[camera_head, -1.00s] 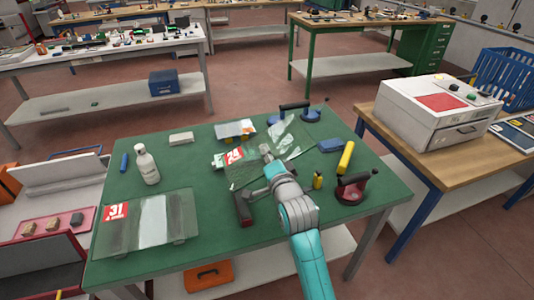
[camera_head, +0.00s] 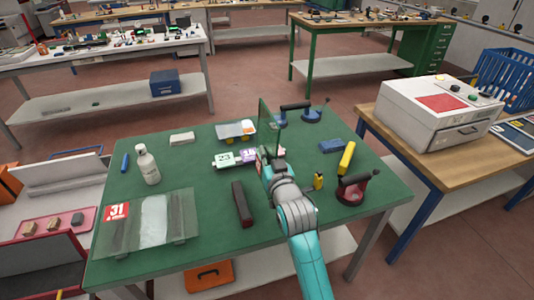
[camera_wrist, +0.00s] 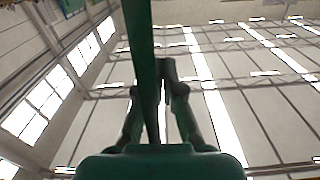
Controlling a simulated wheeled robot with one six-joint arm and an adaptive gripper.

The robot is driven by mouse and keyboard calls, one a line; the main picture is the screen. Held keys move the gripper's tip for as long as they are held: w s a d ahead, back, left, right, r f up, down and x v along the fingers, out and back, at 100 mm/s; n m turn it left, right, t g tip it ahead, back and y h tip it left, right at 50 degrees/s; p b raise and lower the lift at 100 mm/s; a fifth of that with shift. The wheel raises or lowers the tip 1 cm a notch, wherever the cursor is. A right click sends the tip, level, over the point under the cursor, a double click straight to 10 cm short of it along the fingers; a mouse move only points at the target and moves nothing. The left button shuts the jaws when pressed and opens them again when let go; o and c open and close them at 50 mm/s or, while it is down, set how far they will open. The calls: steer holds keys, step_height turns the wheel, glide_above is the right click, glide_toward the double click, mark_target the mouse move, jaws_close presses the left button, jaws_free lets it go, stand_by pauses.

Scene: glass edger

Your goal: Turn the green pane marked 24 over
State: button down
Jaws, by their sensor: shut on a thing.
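The green pane (camera_head: 264,122) stands on edge, nearly upright, over the green table and shows as a thin slanted sheet in the head view. A small red patch shows at its lower left edge; its number cannot be read. My gripper (camera_head: 272,160) is shut on the pane from the near side. In the wrist view the pane (camera_wrist: 140,45) is a narrow dark green strip running up between the fingers of my gripper (camera_wrist: 165,85), with the ceiling behind. The fingertips are mostly hidden in the head view.
A pane marked 31 (camera_head: 150,222) lies at the front left of the green table (camera_head: 200,200).

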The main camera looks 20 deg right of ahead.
steer(key=n, duration=0.5)
steer(key=shift+r, duration=0.1)
steer(key=n, duration=0.9)
steer(key=shift+a, duration=0.1)
steer(key=n, duration=0.4)
steer(key=shift+n, duration=0.4)
steer(key=shift+s+f, duration=0.45)
steer(key=shift+f, duration=2.4)
steer(key=shift+s+f, duration=0.45)
steer(key=shift+f, duration=2.45)
steer(key=shift+s+f, duration=0.45)
steer(key=shift+f, duration=2.4)
steer(key=shift+f, duration=0.45)
steer(key=c, duration=1.2)
jaws_free()
steer(key=shift+c, duration=0.2)
